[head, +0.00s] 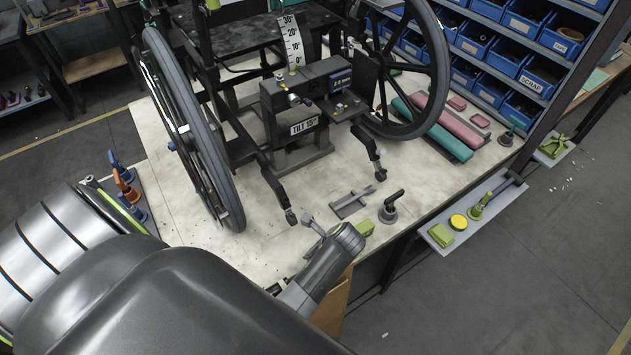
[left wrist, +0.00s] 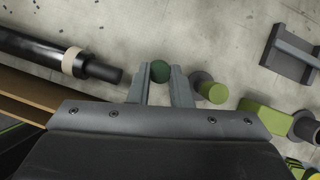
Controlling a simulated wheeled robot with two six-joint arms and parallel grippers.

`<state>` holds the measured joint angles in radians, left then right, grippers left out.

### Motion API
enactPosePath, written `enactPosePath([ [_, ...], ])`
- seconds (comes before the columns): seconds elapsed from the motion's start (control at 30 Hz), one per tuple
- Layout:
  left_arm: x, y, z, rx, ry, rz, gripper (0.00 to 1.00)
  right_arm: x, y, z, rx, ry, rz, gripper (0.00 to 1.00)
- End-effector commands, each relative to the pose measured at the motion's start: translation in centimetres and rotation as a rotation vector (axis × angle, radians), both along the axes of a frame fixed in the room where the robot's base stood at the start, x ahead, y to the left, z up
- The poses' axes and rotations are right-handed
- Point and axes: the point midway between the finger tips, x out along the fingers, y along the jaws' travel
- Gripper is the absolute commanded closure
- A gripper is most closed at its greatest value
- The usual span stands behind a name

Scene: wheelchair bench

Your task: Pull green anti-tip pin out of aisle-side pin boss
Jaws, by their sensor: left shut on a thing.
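In the left wrist view, a dark green round knob, apparently the end of the green anti-tip pin (left wrist: 159,71), sits between the fingertips of my left gripper (left wrist: 160,80). Both grey fingers close on its sides. The pin's shank is not visible, and I cannot tell whether it sits in the aisle-side boss. In the head view, my left arm fills the lower left, and its grey wrist hides the work spot near the bench's front edge. My right gripper is not in view.
A black tube with a pale ring (left wrist: 74,62) lies left of the fingers. A yellow-green cylinder (left wrist: 215,92) is close right of them. A grey bracket (head: 351,201), green block (head: 365,228) and black-handled clamp (head: 390,209) stand near. The wheelchair's wheel (head: 190,125) rises behind.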

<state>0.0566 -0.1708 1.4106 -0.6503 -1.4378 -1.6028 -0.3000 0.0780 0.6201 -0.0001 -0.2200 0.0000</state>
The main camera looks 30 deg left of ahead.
Motion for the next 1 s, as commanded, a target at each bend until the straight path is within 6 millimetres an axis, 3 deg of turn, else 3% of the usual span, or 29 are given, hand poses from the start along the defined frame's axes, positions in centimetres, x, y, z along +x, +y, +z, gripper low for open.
enactPosePath([
  [1.0,0.0,0.0,-1.2,0.0,0.0,0.0,1.0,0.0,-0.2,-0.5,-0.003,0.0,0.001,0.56],
])
